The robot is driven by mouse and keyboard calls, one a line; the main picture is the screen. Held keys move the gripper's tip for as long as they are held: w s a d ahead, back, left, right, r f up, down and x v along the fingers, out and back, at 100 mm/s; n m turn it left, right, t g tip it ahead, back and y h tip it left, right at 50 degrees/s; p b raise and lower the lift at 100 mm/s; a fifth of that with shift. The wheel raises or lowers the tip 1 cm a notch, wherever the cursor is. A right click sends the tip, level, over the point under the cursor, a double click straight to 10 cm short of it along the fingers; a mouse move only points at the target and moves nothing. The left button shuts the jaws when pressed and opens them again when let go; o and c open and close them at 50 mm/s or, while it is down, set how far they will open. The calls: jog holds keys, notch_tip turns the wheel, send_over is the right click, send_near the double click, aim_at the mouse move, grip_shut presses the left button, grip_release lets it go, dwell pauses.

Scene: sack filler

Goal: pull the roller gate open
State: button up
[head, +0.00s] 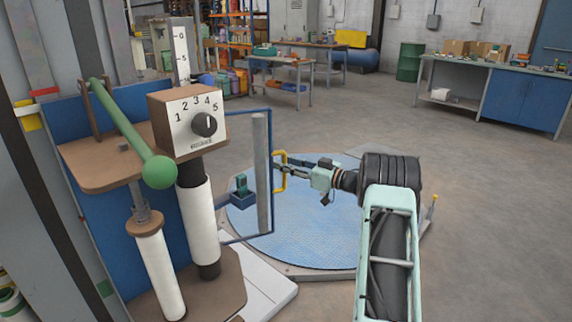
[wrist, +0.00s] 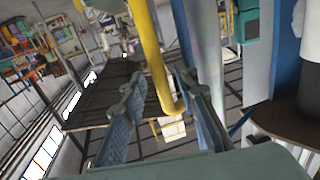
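The roller gate (head: 271,135) is a thin blue frame beside the filler, with a grey vertical roller (head: 262,185) in it. A yellow D-shaped handle (head: 276,187) sticks out from its right edge. In the wrist view the yellow handle (wrist: 150,45) runs down between my two fingers, and its lower bend shows there. My gripper (head: 285,168) reaches the handle from the right; in the wrist view my gripper (wrist: 160,88) is open, with a finger on each side of the bar and gaps visible. Whether either finger touches the bar I cannot tell.
A numbered dial box (head: 187,118) and a green-knobbed lever (head: 135,133) stand at the left. A small green block (head: 240,184) sits on a blue bracket behind the frame. The round blue floor plate (head: 300,235) lies under my arm. Open floor lies to the right.

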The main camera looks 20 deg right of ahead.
jog(key=shift+s, duration=0.1)
jog(key=v, duration=1.2)
jog(key=shift+r, duration=0.1)
